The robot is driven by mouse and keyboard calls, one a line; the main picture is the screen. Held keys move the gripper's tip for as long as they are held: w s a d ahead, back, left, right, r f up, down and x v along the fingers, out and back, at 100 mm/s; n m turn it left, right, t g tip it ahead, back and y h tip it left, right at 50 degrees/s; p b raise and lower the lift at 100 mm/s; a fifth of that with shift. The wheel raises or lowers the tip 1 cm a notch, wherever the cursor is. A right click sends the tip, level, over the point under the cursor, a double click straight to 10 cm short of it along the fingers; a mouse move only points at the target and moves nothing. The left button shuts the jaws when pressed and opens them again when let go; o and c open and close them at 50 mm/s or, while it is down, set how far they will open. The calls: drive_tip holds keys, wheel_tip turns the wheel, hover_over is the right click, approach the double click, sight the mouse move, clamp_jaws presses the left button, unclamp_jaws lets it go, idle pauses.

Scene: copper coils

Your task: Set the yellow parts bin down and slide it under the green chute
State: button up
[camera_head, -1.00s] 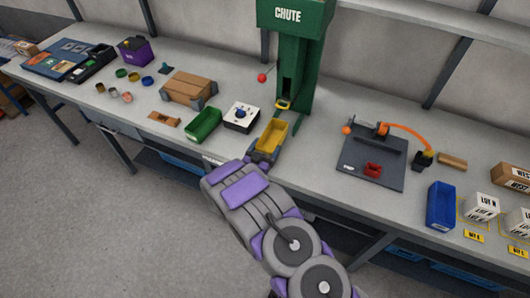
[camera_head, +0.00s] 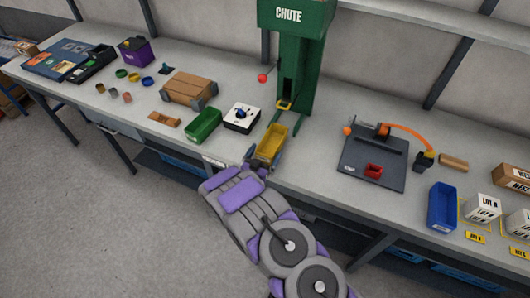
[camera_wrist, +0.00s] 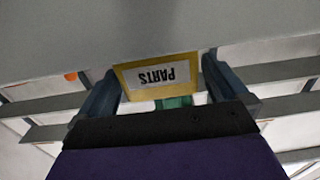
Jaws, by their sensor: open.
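The yellow parts bin (camera_head: 272,138) stands upright on the bench near its front edge, in front of the green chute (camera_head: 293,75). There is a short gap between the bin and the chute's lower end. My gripper (camera_head: 264,160) is open at the bin's near end, one finger on each side. In the wrist view the bin's yellow front (camera_wrist: 125,80) with its PARTS label, upside down, shows between the spread fingers of my gripper (camera_wrist: 160,70). A sliver of green shows beyond it. The bin's underside is hidden.
A dark board (camera_head: 374,160) with a red tray lies to the right.

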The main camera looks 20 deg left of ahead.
drive_tip(key=s+p, duration=0.1)
drive_tip(key=s, duration=1)
drive_tip(key=shift+a, duration=0.4)
